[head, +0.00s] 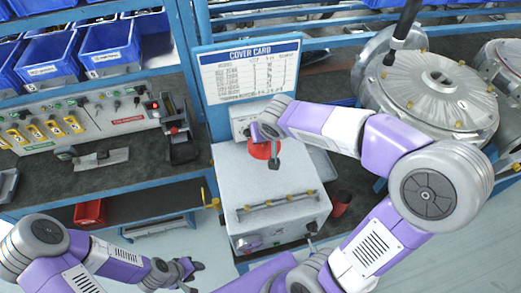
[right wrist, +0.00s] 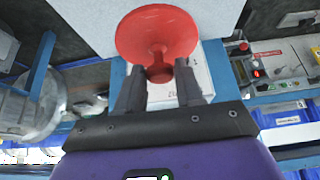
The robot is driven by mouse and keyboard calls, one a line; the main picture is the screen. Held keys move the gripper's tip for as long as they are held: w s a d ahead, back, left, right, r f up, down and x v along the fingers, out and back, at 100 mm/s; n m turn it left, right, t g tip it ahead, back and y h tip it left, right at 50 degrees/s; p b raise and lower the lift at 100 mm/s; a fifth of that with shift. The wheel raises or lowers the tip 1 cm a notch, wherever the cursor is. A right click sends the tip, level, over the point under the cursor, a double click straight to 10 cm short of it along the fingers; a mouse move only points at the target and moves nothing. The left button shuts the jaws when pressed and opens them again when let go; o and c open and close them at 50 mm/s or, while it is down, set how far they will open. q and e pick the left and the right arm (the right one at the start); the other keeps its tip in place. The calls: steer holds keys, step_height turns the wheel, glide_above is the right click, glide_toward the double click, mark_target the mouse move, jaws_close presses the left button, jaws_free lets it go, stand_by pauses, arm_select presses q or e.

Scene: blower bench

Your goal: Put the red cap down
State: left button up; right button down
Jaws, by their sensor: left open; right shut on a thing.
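The red cap (right wrist: 157,32) is a round disc with a short stem, seen in the right wrist view. My right gripper (right wrist: 159,78) is shut on its stem, and the disc points away from the fingers. In the head view the cap (head: 261,150) shows partly behind my right gripper (head: 272,158), over the far part of the grey-white box's top (head: 240,180). I cannot tell whether the cap touches that top. My left gripper (head: 187,271) is open and empty, low in the head view, apart from the box.
A cover card board (head: 249,72) stands behind the box. A large round metal housing (head: 440,90) is at the right. Blue bins (head: 108,47) and a tool panel (head: 85,122) are at the left. A red bin (head: 90,213) and a red cup (head: 342,202) flank the box.

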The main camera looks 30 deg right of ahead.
mark_target(266, 150)
step_height(266, 150, down, 7)
steer(key=shift+f+b, duration=0.1)
steer(key=shift+b, duration=0.7)
steer(key=shift+f, duration=0.1)
steer(key=shift+f+b, duration=0.3)
steer(key=shift+b, duration=0.15)
steer(key=c, duration=0.7)
jaws_free()
steer(key=shift+r, duration=0.1)
steer(key=shift+r+p, duration=0.25)
steer(key=shift+p, duration=0.2)
steer(key=p+v, duration=0.2)
steer(key=v, duration=1)
